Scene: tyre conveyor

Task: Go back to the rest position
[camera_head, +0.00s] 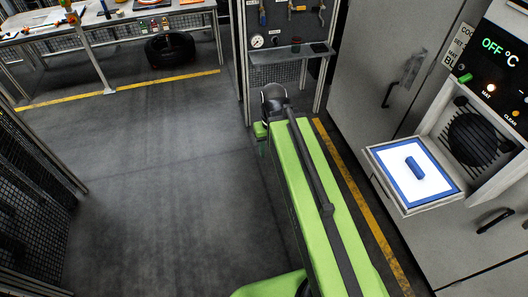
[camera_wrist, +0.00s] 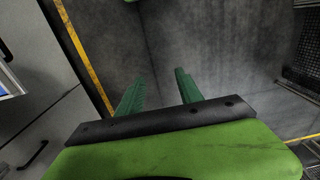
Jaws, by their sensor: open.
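My gripper shows in the wrist view (camera_wrist: 160,90) with its two green fingers spread apart and nothing between them. It is over bare grey floor. In the head view my green arm reaches forward from the bottom of the picture, and the gripper end (camera_head: 261,140) is mostly hidden behind the arm's far end.
A tool rack (camera_head: 290,52) stands ahead. A workbench (camera_head: 130,18) with a tyre (camera_head: 170,49) under it is at back left. Mesh fencing (camera_head: 35,165) is left. The central floor is clear.

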